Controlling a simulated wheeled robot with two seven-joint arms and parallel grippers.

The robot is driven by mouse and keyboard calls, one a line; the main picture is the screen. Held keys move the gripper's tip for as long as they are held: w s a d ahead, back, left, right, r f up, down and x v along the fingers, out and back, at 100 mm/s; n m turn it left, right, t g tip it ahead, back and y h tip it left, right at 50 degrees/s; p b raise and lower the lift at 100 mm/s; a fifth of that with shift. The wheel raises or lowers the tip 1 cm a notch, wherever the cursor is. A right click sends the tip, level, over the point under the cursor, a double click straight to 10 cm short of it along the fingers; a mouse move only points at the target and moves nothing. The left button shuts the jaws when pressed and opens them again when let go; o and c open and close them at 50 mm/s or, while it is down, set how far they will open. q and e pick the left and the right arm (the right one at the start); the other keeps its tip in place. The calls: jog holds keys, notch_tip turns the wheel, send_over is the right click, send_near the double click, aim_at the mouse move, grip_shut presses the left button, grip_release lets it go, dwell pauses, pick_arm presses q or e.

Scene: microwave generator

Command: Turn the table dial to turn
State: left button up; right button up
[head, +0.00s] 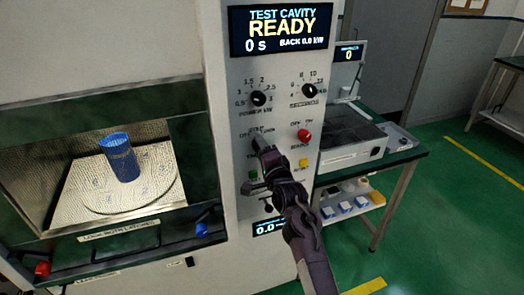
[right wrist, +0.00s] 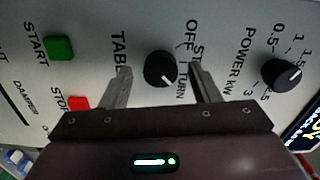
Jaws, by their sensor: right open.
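My right gripper (right wrist: 160,72) is open, with one finger on each side of the dial. Gaps show between fingers and knob; whether either touches is not clear. In the head view my right gripper (head: 262,146) reaches up to the panel and hides most of the dial. My left gripper is not in view.
The power dial (right wrist: 281,73) sits close beside one finger. The green start button (right wrist: 58,47) and red stop button (right wrist: 78,103) are on the other side. A red knob (head: 304,135) is to the right. A blue cup (head: 119,158) stands in the open cavity.

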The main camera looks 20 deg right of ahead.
jog(key=s+p, duration=0.4)
jog(key=s, duration=0.3)
jog(key=shift+s+d, duration=0.15)
jog(key=shift+s, duration=0.15)
jog(key=s+a+f+n+g+b, duration=0.1)
jog(key=s+a+f+n+g, duration=0.2)
jog(key=f, duration=1)
jog(key=s+a+f+n+g+y+b, duration=0.1)
jog(key=s+f+n+g, duration=0.15)
jog(key=s+f, duration=0.7)
jog(key=s+a+f+n+g+b, duration=0.1)
jog(key=f+n+g, duration=0.2)
jog(key=f, duration=1.3)
jog(key=s+d+f+n+g+b, duration=0.2)
jog(key=s+f+n+g, duration=0.35)
jog(key=s+f, duration=1.2)
jog(key=s+d+f+n+g, duration=0.1)
jog(key=s+d+f+n, duration=0.1)
jog(key=s, duration=0.8)
jog(key=s+d+f+n+g+h, duration=0.1)
jog(key=s+f, duration=0.4)
jog(key=s, duration=0.5)
jog(key=shift+d+n+g+h+b, duration=0.3)
jog(key=shift+d+n+g, duration=0.2)
jog(key=shift+d+n, duration=0.5)
